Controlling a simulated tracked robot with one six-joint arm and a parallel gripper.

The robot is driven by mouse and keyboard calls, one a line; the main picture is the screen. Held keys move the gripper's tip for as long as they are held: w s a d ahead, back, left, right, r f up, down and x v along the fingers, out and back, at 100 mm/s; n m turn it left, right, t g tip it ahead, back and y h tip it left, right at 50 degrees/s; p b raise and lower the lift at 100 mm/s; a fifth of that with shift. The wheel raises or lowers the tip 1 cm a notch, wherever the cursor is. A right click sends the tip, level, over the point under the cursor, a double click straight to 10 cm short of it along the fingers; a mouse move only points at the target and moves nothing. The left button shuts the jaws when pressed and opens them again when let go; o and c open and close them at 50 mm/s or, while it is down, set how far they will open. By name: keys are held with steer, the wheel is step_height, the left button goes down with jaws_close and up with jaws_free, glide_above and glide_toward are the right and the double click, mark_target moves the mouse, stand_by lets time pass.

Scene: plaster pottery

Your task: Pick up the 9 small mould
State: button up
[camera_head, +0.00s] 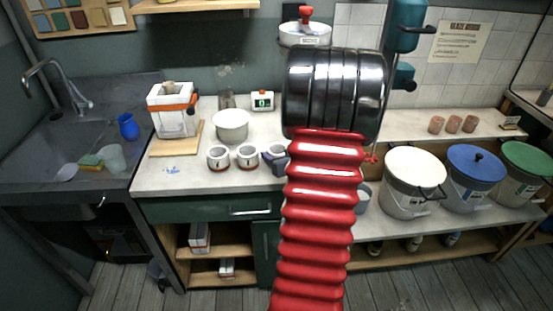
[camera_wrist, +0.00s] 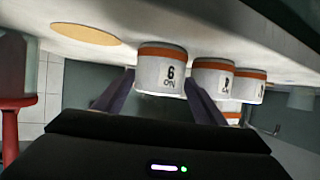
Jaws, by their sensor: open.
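The wrist view looks upside down. The 9 small mould (camera_wrist: 162,70), white with an orange band, carries a label that reads as an inverted "No 9". My gripper (camera_wrist: 160,92) is open, with one dark purple finger on each side of this mould. I cannot tell whether the fingers touch it. In the head view the mould (camera_head: 271,151) stands on the worktop, partly hidden by my gripper (camera_head: 277,160) and arm. Two similar moulds stand beside it, a middle one (camera_head: 247,156) and a left one (camera_head: 218,158).
A white bowl (camera_head: 232,125) stands close behind the moulds. A white container with an orange strap (camera_head: 173,112) stands on a wooden board at left. A small white box (camera_head: 262,100) sits behind. Lidded buckets (camera_head: 414,180) stand at right. The worktop's front left is mostly clear.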

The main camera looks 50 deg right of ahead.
mark_target(274, 150)
stand_by(0.3)
steer(key=shift+x, duration=2.7)
steer(key=shift+s, duration=0.15)
steer(key=shift+c, duration=0.3)
steer(key=c, duration=0.9)
